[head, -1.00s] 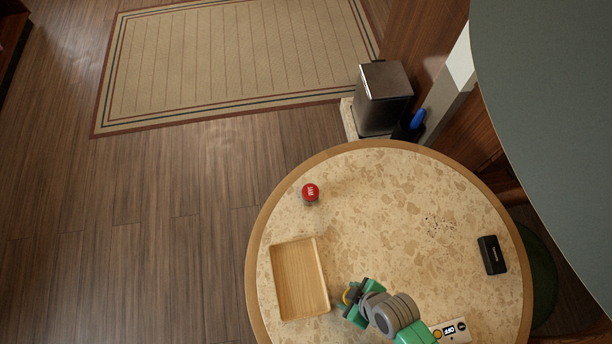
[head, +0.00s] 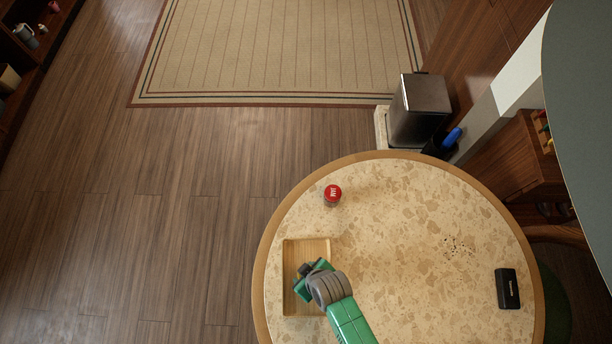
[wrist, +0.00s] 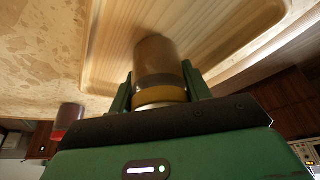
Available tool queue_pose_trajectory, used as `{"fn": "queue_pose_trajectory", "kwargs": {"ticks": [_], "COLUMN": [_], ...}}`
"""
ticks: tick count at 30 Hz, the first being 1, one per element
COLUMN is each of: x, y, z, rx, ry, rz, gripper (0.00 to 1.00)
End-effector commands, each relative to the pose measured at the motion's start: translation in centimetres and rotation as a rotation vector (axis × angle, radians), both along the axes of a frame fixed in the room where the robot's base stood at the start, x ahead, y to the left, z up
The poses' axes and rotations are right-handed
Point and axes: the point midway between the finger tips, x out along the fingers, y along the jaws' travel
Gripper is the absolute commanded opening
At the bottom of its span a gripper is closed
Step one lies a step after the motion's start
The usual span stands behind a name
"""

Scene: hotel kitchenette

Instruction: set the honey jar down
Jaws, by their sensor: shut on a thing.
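The honey jar (wrist: 158,62), amber-brown with a yellow band near my gripper, is between my two fingers in the wrist view. My gripper (wrist: 158,90) is shut on it. In the head view my gripper (head: 307,273) is over the wooden tray (head: 292,248), and it hides most of the jar. The tray's grooved floor (wrist: 100,35) fills the area beyond the jar in the wrist view. I cannot tell whether the jar's base touches the tray.
A red-lidded jam jar (head: 332,194) stands on the round table (head: 400,220) beyond the tray. It also shows in the wrist view (wrist: 67,122). A black box (head: 507,288) lies at the right, with dark crumbs (head: 458,246) near it. The table's middle is clear.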

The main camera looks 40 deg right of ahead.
Motion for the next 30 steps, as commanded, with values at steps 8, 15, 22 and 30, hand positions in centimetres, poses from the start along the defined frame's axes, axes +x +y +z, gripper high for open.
{"fn": "queue_pose_trajectory", "kwargs": {"ticks": [8,15,22,30], "x": [0.1,0.0,0.0,-2.1], "y": [0.0,0.0,0.0,-0.4], "z": [-0.1,-0.3,0.0,5.3], "rx": [0.000,-0.001,-0.001,-0.003], "ry": [-0.002,-0.002,-0.002,-0.004], "rz": [0.000,0.000,0.001,0.000], "gripper": [0.19,0.70,0.70,0.70]}}
